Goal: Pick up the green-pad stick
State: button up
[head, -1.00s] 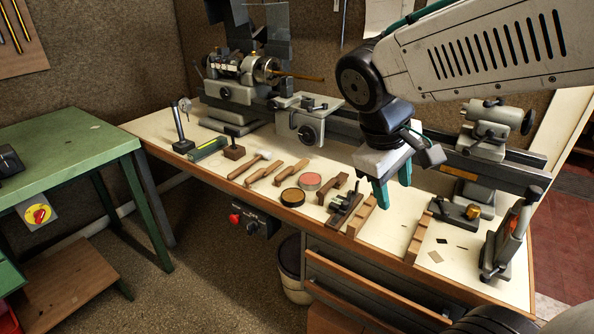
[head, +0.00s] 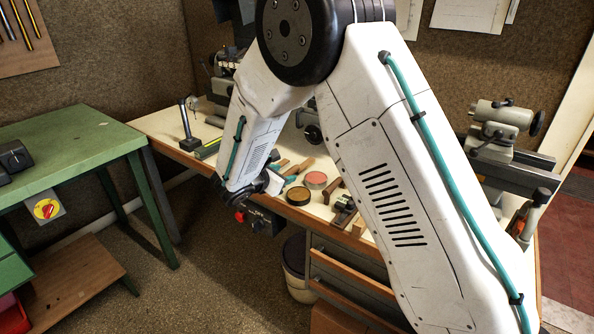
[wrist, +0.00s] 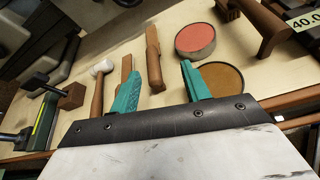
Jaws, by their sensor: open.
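My gripper (wrist: 161,68) is open, its two teal fingers apart above the bench. A brown wooden stick (wrist: 154,55) lies between the fingers in the wrist view, with bare bench around it. Another wooden stick (wrist: 126,68) is partly hidden behind the left finger. I cannot tell which one is the green-pad stick, as no green pad shows clearly on either. A mallet with a pale head (wrist: 102,68) lies left of them. In the head view my forearm hides most of the gripper, and a wooden handle (head: 301,166) shows beside it.
A red-topped round tin (wrist: 196,41) and a brown-topped tin (wrist: 224,79) lie close to the right finger. A brown wooden tool (wrist: 262,25) is further right.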

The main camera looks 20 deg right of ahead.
aim_at(288, 172)
jog(key=shift+w+a+f+n, duration=0.3)
jog(key=shift+a+f, duration=0.05)
jog(key=shift+f, duration=0.15)
jog(key=shift+w+d+f+t, duration=0.15)
jog(key=shift+w+f+t, duration=0.1)
jog(key=shift+w+t, duration=0.05)
jog(key=x, duration=0.7)
jog(key=shift+w, duration=0.2)
grip_shut()
